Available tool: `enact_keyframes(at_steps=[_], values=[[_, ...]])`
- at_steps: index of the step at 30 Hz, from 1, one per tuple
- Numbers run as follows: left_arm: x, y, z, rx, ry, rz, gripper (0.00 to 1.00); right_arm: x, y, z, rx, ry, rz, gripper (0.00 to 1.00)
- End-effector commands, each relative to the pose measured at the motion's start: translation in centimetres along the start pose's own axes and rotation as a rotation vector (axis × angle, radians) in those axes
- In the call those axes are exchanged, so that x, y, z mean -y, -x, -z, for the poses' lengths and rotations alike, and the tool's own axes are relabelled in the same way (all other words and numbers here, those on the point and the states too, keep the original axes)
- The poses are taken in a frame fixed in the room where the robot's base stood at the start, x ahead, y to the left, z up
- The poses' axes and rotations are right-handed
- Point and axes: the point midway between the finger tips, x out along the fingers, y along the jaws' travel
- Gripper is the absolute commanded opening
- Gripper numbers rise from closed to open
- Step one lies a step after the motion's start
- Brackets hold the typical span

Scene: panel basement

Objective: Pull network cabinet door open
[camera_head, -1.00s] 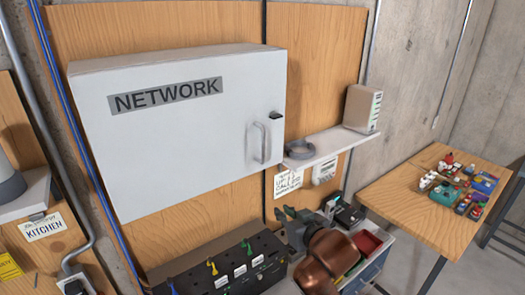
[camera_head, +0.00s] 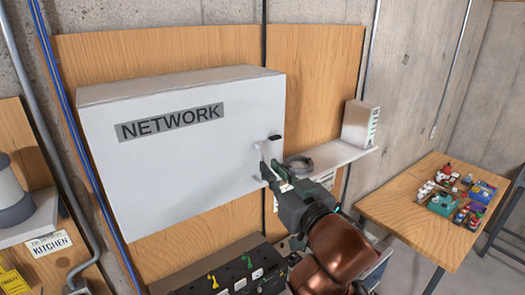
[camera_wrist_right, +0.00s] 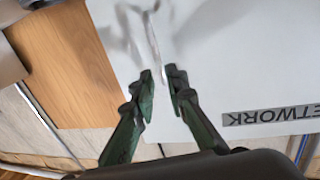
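The network cabinet (camera_head: 190,140) is a white wall box with a grey NETWORK label (camera_head: 170,122), and its door looks closed. The door's pale handle (camera_head: 259,150) is near its right edge, partly hidden by my right gripper, below a small dark latch (camera_head: 275,137). My right gripper (camera_head: 269,171) is at the handle's lower part. In the right wrist view the green fingers (camera_wrist_right: 162,82) are apart, and the handle (camera_wrist_right: 153,38) lies ahead of and in line with the gap. Contact cannot be told. My left gripper is not in view.
A shelf (camera_head: 345,157) with a grey roll (camera_head: 298,164) and a white device (camera_head: 361,124) is just right of the cabinet. A black box with coloured toggles (camera_head: 235,272) is below. A wooden table (camera_head: 405,215) stands at right.

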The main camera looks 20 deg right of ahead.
Motion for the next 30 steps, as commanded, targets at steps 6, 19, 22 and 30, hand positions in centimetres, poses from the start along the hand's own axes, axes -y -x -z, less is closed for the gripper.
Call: enact_keyframes(at_steps=[6, 19, 22, 30], values=[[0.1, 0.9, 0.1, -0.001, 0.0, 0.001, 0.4, -0.1, -3.6, 0.0, 0.004, -0.001, -0.002, 0.13], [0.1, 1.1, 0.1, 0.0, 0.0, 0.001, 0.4, 0.0, -5.3, -0.1, 0.001, 0.0, 0.0, 0.13], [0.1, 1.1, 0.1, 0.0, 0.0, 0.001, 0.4, 0.0, -5.3, -0.1, 0.001, 0.0, 0.0, 0.11], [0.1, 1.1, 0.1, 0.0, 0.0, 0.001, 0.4, 0.0, -5.2, -0.1, 0.001, 0.0, 0.0, 0.0]])
